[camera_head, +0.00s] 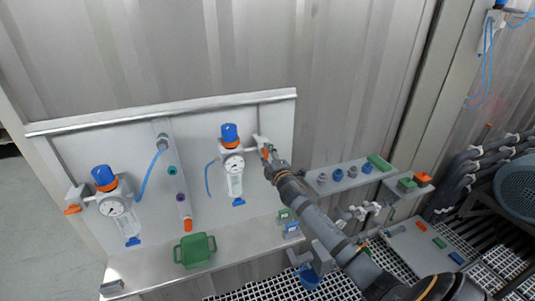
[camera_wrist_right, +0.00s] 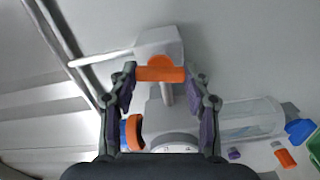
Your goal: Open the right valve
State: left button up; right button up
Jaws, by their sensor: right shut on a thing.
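The right valve (camera_head: 261,141) is a pale block with an orange handle (camera_wrist_right: 160,74), at the upper right of the right-hand filter vessel (camera_head: 233,165). My right gripper (camera_head: 269,158) reaches it from the lower right. In the right wrist view its two fingers stand at either end of the orange handle and are shut on it. The handle lies crosswise in that view. In the head view the gripper hides part of the handle. The left valve (camera_head: 75,201), also with an orange handle, is beside the left-hand filter vessel (camera_head: 118,210). My left gripper is not in view.
A green tray (camera_head: 195,250) lies on the panel's lower ledge. A shelf (camera_head: 345,175) with several blue and grey fittings and a green block is right of my right gripper. Pipes (camera_head: 470,180) and a blue motor (camera_head: 518,190) stand at the far right.

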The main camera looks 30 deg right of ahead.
jog(key=shift+n, duration=0.3)
jog(key=o, duration=1.2)
jog(key=shift+c, duration=0.2)
jog(key=shift+s, duration=0.1)
jog(key=v, duration=1.2)
jog(key=shift+a, duration=0.1)
jog(key=shift+f, duration=0.1)
